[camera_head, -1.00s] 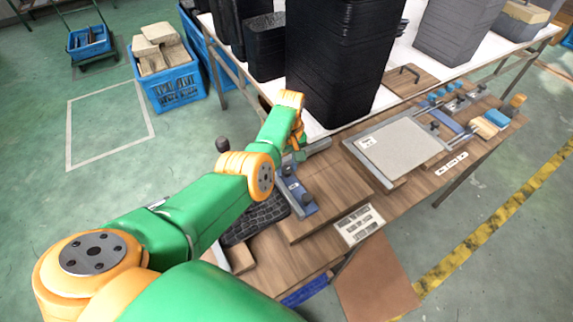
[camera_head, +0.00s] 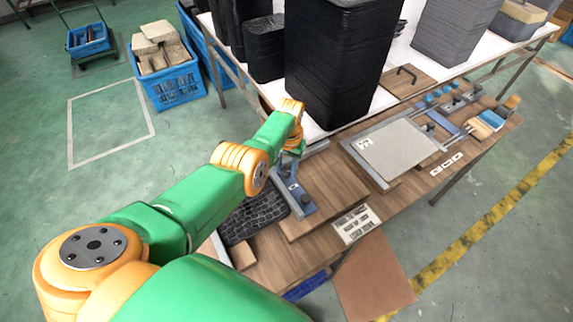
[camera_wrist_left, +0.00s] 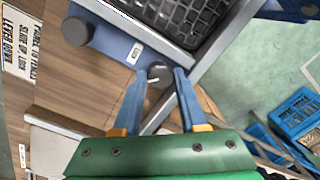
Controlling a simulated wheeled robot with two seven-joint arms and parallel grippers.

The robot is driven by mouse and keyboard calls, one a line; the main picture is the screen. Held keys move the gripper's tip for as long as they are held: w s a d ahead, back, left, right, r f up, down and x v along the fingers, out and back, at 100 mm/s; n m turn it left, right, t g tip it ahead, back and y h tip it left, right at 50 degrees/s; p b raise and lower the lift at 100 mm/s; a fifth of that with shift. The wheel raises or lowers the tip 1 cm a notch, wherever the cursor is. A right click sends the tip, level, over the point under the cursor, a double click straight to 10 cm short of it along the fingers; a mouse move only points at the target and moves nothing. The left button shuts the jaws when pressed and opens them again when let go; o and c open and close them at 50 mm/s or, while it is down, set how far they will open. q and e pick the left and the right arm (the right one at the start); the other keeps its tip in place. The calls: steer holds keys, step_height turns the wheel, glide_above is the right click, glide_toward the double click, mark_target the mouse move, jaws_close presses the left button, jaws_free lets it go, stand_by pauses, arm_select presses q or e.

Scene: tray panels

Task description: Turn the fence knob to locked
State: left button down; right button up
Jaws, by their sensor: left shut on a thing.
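The blue fence (camera_head: 294,190) lies across the near left part of the wooden bench, a small white label on it. In the left wrist view the fence (camera_wrist_left: 112,42) has a dark round knob (camera_wrist_left: 160,75) with a light pointer line at one end. My left gripper (camera_wrist_left: 160,72) has its two blue fingers on either side of this knob, shut on it. A second dark knob (camera_wrist_left: 77,31) sits at the fence's other end. In the head view my left gripper (camera_head: 288,166) and wrist largely hide the held knob. My right gripper is not in view.
A black tray (camera_head: 258,218) lies beside the fence. A printed card (camera_head: 357,224) lies at the bench's front edge. A grey panel fixture (camera_head: 404,150) stands to the right. Tall black tray stacks (camera_head: 335,65) stand on the white table behind, close to my arm.

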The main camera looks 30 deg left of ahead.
arm_select(q)
steer(key=m+p, duration=0.1)
steer(key=m, duration=0.3)
steer(key=shift+m, duration=0.3)
steer(key=shift+m+p, duration=0.35)
steer(key=shift+m, duration=1.85)
steer(key=shift+s, duration=0.1)
steer(key=shift+c, duration=2.2)
jaws_free()
